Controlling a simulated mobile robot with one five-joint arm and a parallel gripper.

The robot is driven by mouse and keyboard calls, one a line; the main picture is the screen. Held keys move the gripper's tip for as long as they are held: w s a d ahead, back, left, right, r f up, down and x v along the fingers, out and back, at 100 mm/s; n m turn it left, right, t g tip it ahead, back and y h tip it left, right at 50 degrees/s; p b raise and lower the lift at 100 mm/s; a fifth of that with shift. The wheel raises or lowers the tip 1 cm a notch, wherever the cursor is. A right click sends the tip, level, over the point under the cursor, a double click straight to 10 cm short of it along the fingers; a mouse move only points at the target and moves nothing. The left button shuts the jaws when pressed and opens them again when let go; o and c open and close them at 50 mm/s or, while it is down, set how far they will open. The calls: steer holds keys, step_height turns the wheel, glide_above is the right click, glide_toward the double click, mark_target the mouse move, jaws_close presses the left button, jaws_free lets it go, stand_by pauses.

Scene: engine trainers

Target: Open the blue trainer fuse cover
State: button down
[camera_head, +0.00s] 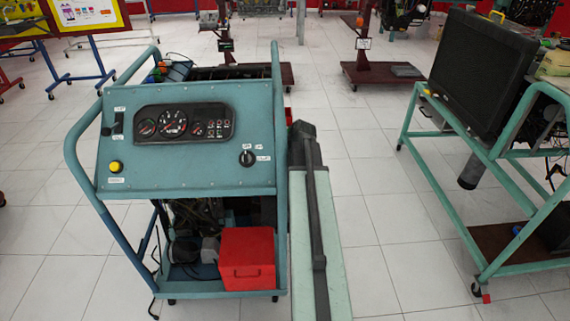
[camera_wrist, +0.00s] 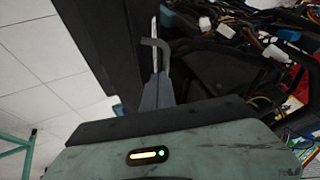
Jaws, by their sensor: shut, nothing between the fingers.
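The blue trainer (camera_head: 190,180) stands at left centre in the head view, its sloped panel facing me with gauges and knobs. I cannot pick out its fuse cover for certain. In the wrist view a dark boxy part (camera_wrist: 225,82) lies among wires and connectors, and I cannot tell whether it is the cover. My gripper (camera_wrist: 156,72) is shut and empty beside this dark part, to its left in the picture. I cannot tell whether they touch. In the head view my arm reaches forward along the trainer's right side, and the gripper cannot be made out.
A red box (camera_head: 247,260) sits on the trainer's lower shelf. The trainer's tubular side rail (camera_head: 277,130) rises close to my arm. A green-framed stand (camera_head: 480,160) with a dark radiator is at right. Tiled floor between them is clear.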

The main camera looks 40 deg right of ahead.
steer(key=shift+a+f, duration=0.1)
steer(key=shift+a, duration=0.1)
steer(key=shift+s+d, duration=0.1)
steer(key=shift+s+d+r, duration=0.15)
steer(key=shift+d+r, duration=0.05)
steer(key=shift+d, duration=0.05)
steer(key=s+d+r+p, duration=0.1)
steer(key=p, duration=0.1)
steer(key=s+d+r+p, duration=0.1)
steer(key=r, duration=0.1)
steer(key=shift+s+r+p, duration=0.25)
steer(key=shift+s+p, duration=0.1)
steer(key=shift+p, duration=0.05)
steer(key=s+a+r+p, duration=0.1)
steer(key=s+r+p, duration=0.2)
steer(key=r+p, duration=0.3)
steer(key=shift+a+r+p, duration=0.2)
steer(key=shift+r+p, duration=0.1)
steer(key=shift+p, duration=0.05)
